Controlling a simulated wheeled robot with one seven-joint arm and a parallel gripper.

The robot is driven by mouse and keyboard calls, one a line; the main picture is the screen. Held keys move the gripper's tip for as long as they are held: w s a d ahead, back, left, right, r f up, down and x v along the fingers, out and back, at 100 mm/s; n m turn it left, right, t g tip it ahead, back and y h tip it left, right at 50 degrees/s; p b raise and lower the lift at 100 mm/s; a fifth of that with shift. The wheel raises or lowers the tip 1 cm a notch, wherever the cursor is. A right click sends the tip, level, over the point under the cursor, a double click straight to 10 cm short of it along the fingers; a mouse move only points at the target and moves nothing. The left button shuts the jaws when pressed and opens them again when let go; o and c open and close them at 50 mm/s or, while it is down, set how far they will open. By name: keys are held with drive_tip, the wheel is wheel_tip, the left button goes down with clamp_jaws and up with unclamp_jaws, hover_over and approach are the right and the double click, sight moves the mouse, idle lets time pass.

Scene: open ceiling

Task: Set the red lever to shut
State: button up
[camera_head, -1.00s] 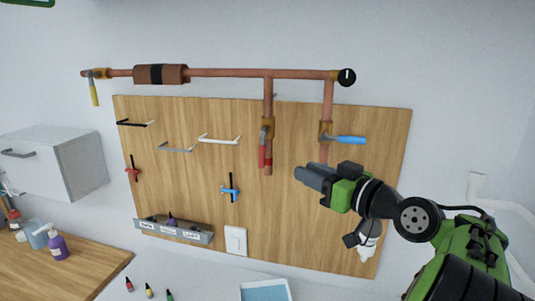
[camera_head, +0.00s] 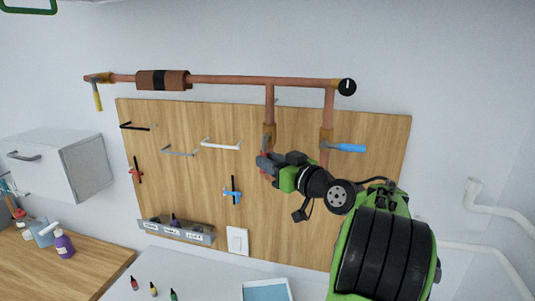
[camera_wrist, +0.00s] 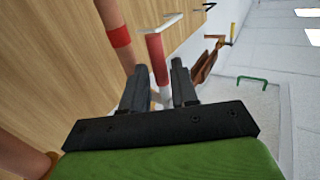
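The red lever (camera_head: 264,144) hangs down from a brass valve (camera_head: 269,130) on the middle vertical copper pipe, alongside that pipe. My gripper (camera_head: 261,162) covers its lower part in the head view. In the wrist view the red lever (camera_wrist: 157,58) shows between the two black fingertips of my gripper (camera_wrist: 160,68). The fingers are apart, with a gap visible on both sides of the lever. I cannot tell whether the lever is fully between them in depth. The pipe with a red band (camera_wrist: 119,37) stands left of the fingers.
A blue lever (camera_head: 345,147) sticks out right on the neighbouring pipe. A yellow lever (camera_head: 97,96) hangs at the far left. Handles and small valves are mounted on the wooden board (camera_head: 200,120).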

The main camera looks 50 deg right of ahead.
drive_tip(key=shift+w, duration=0.6)
clamp_jaws()
